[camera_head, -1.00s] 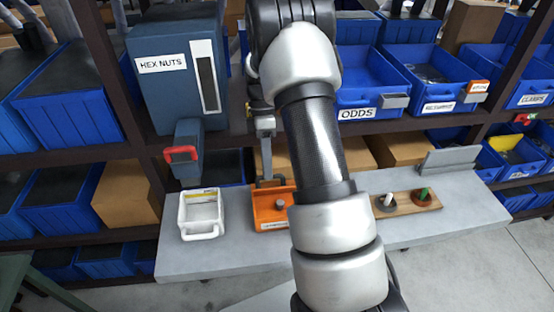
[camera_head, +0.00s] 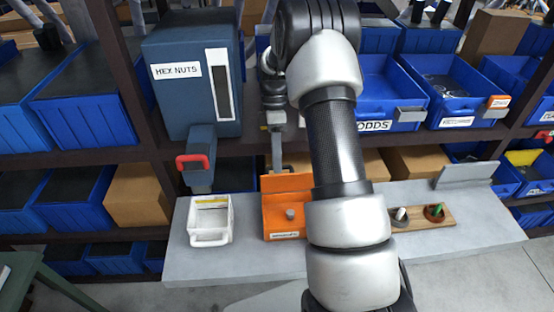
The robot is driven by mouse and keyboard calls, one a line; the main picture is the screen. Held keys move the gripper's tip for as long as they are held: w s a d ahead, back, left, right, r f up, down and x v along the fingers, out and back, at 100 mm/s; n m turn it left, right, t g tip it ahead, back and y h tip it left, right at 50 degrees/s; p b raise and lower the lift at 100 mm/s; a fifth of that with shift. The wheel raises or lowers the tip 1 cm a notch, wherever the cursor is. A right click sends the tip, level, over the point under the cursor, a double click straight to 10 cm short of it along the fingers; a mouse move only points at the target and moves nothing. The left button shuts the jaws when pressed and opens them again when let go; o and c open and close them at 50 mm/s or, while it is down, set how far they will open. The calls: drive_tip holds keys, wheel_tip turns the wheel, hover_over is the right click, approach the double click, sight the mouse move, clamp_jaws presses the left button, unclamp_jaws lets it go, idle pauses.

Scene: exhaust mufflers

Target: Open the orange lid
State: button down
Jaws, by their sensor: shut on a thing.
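The orange box (camera_head: 285,236) stands on the grey bench, left of my forearm. Its orange lid (camera_head: 290,183) stands raised along the back edge, and the orange inside shows in front of it. A small grey piece (camera_head: 290,214) shows in the middle of the box. My gripper (camera_head: 277,168) points down at the lid's top edge, left of its middle, and is shut on the lid. My forearm covers the space just right of the box, and the fingertips are small and partly hidden at the lid.
A white open bin (camera_head: 209,238) stands left of the box. A blue hex nuts dispenser (camera_head: 196,90) with a red-rimmed handle (camera_head: 192,162) hangs close to my gripper's left. A wooden board (camera_head: 422,217) with small parts lies at the right. The bench's front strip (camera_head: 240,262) is clear.

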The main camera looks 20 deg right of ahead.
drive_tip(key=shift+s+f, duration=0.1)
drive_tip(key=shift+f, duration=0.35)
drive_tip(key=c, duration=2.1)
unclamp_jaws()
drive_tip(key=shift+o, duration=1.4)
drive_tip(key=shift+r, duration=0.15)
drive_tip(key=p+v, duration=0.1)
drive_tip(key=v, duration=1.6)
drive_tip(key=shift+w, duration=0.3)
drive_tip(key=shift+s+r, duration=0.1)
